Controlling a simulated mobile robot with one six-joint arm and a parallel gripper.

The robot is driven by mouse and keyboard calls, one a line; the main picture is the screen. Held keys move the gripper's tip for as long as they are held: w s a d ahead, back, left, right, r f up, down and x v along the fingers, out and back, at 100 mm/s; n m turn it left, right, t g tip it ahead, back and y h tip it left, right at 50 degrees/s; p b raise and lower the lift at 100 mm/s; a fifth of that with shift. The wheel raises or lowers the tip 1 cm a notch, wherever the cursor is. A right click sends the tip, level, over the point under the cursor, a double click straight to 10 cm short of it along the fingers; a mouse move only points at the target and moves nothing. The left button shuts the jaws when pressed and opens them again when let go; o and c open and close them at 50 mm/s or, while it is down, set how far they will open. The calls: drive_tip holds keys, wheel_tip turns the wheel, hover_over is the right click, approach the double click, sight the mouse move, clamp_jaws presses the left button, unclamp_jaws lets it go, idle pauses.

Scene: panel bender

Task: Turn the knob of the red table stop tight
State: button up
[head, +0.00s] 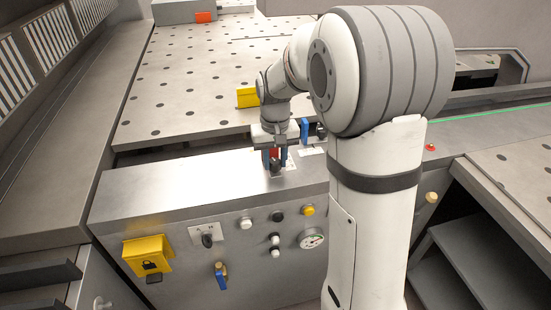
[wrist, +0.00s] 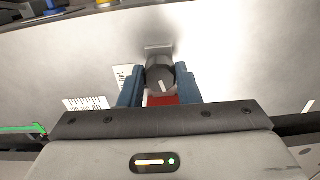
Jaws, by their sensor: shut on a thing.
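The red table stop (wrist: 162,100) shows as a small red patch between the fingers in the wrist view, below its dark round knob (wrist: 159,76). The knob has a pale pointer line on its face. My gripper (wrist: 159,84) has its blue fingers on the left and right of the knob and is shut on it. In the head view my gripper (head: 274,164) points down at the stop on the front ledge, and the dark knob (head: 276,170) shows at the fingertips. Most of the stop is hidden behind my gripper.
The metal ledge (head: 180,182) is clear to the left. White scale labels (wrist: 86,104) lie beside the stop. A blue stop (head: 304,129) with a dark knob stands just right of my gripper. A yellow block (head: 247,97) sits on the perforated table behind. Front-panel controls include a yellow lock box (head: 148,252).

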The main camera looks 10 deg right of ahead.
sight(275, 161)
drive_tip(key=shift+m, duration=1.3)
drive_tip(key=o, duration=1)
wheel_tip(275, 161, up, 8)
drive_tip(key=shift+f, duration=0.1)
